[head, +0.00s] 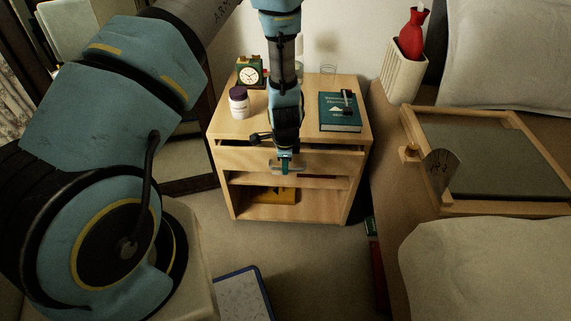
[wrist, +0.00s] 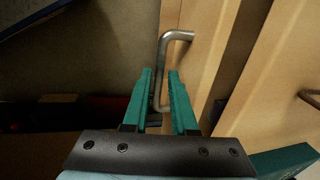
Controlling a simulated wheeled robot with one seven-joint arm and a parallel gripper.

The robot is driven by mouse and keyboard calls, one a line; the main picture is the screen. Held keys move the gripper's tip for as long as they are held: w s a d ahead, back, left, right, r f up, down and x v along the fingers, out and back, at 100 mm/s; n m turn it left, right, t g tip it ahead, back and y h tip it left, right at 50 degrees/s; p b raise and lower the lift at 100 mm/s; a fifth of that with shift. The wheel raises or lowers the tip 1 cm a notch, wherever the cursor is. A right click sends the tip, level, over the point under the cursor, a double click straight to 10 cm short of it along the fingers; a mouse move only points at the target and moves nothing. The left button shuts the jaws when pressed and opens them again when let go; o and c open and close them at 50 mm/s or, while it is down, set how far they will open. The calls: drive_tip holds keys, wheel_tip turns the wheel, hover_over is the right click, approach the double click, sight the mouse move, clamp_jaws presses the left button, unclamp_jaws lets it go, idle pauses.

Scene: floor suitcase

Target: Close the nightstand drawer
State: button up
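The wooden nightstand (head: 350,127) stands against the wall in the head view. Its drawer (head: 237,158) is partly out, with a dark gap showing above its front. In the wrist view the pale drawer front (wrist: 198,70) carries a bent metal bar handle (wrist: 162,60). My gripper (head: 287,167) is at the drawer front in the head view and hides most of the handle there. In the wrist view my gripper (wrist: 160,72) has its green fingers apart, one on each side of the handle bar, with some space visible between them.
A clock (head: 250,72), a purple-capped bottle (head: 238,103), a glass (head: 328,73) and a green book (head: 338,112) are on the nightstand top. A yellow item (head: 280,195) lies on the lower shelf. A bed-side surface with a wooden frame (head: 480,209) is close on the right.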

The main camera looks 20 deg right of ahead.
clamp_jaws()
idle(1.0)
